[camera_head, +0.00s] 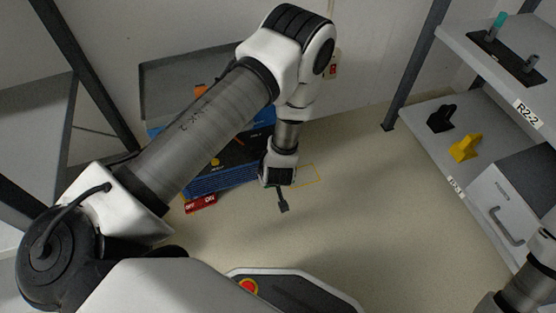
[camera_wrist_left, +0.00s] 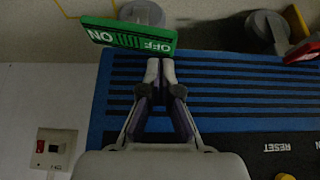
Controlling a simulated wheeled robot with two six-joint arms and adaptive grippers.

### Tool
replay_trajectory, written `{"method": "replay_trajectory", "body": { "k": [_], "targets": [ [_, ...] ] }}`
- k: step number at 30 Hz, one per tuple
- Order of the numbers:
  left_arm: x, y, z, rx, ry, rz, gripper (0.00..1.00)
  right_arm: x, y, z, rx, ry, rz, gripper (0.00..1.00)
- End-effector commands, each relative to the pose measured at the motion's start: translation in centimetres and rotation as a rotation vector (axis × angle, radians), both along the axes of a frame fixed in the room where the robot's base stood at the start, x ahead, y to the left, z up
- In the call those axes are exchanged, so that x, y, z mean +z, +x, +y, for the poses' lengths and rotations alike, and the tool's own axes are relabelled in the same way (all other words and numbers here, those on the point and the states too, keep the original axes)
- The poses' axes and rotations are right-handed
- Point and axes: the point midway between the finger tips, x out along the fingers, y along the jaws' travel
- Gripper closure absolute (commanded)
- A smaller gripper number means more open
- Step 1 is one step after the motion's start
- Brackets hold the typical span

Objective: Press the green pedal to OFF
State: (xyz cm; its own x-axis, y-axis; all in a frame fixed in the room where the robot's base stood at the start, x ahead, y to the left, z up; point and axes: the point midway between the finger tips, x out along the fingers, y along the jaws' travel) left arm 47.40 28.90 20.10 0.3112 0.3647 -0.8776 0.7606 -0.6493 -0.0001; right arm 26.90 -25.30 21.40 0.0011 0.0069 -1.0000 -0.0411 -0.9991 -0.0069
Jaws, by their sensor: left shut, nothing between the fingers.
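The green pedal (camera_wrist_left: 128,38) shows at the top of the left wrist view, slightly tilted in the picture, with ON at its left end and OFF at its right end. My left gripper (camera_wrist_left: 160,64) is shut and empty. Its fingertips are at the OFF end's lower edge in that view; I cannot tell whether they touch it. In the head view my left wrist hangs low beside the blue cart (camera_head: 222,181), and the green pedal cannot be made out clearly there. My right gripper is out of view.
A red pedal (camera_head: 200,203) marked OFF and ON is at the cart's other end. A grey rack stands on the left. The middle floor is clear.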

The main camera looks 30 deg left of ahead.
Motion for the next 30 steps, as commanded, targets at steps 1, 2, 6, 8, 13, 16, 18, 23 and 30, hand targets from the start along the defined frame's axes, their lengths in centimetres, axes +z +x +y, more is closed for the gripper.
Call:
{"method": "replay_trajectory", "body": {
  "k": [1,2,6,8,13,16,18,23,30],
  "targets": [
    [0.0,0.0,0.0,0.0,0.0,0.0,1.0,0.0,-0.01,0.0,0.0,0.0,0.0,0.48],
    [0.0,0.0,0.0,0.0,0.0,0.0,1.0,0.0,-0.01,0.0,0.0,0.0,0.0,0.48],
    [0.0,0.0,0.0,0.0,0.0,0.0,1.0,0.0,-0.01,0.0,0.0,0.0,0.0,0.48],
    [0.0,0.0,0.0,0.0,0.0,0.0,1.0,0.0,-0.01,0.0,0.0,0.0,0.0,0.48],
    [-0.12,0.0,0.0,0.0,0.0,0.0,1.0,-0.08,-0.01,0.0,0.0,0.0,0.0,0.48],
    [-0.29,0.0,0.0,0.0,0.0,0.0,1.0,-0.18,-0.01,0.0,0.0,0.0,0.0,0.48],
    [-0.4,0.0,0.0,0.0,0.0,0.0,1.0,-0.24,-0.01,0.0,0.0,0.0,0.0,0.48],
    [-0.64,-0.01,0.0,0.0,0.0,0.0,1.0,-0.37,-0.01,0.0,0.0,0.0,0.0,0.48],
    [-0.99,-0.01,0.0,0.0,0.0,0.0,1.0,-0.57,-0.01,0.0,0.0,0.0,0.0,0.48]
  ]
}}
